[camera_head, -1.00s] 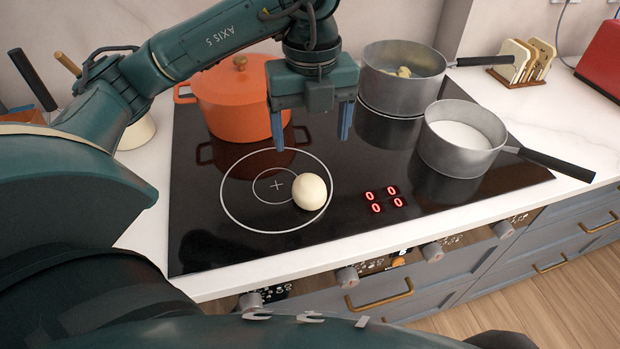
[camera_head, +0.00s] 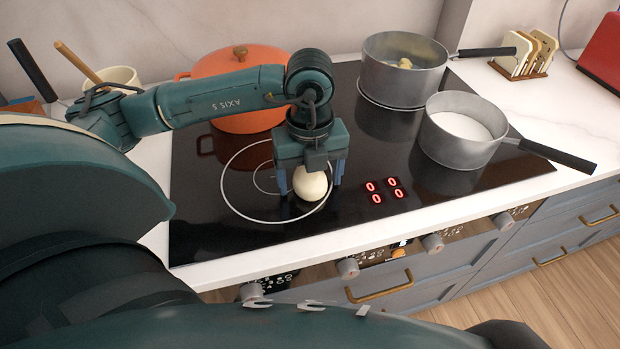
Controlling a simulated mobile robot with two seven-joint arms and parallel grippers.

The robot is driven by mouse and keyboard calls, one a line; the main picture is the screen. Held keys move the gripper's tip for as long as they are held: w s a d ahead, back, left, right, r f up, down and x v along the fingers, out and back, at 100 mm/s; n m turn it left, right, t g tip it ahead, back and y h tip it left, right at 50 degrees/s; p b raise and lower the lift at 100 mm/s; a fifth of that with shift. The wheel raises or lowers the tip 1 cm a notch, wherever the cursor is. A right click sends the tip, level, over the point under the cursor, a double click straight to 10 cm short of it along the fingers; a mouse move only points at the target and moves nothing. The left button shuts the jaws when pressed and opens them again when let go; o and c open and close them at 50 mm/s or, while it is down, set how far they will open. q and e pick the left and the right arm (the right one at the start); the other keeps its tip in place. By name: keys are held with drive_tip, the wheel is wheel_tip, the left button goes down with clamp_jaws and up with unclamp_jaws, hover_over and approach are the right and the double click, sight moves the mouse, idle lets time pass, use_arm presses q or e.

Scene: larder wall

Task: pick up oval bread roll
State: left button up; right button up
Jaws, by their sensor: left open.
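The oval bread roll (camera_head: 310,186) is pale cream and lies on the black glass hob (camera_head: 240,248), at the right edge of the front left ring. My left gripper (camera_head: 310,187) is open and points down over the roll. One blue finger shows to the left of the roll and the other to its right. The top of the roll is partly hidden by the gripper body. I cannot tell whether either finger touches it. My right gripper is not in view.
An orange pot (camera_head: 228,62) stands behind my left arm. Two grey saucepans, one at the back (camera_head: 402,84) and one with white contents (camera_head: 462,143), stand on the right of the hob. A toast rack (camera_head: 524,58) and a red appliance (camera_head: 604,58) are at the far right.

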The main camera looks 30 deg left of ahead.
use_arm(q)
drive_tip(key=c, duration=1.1)
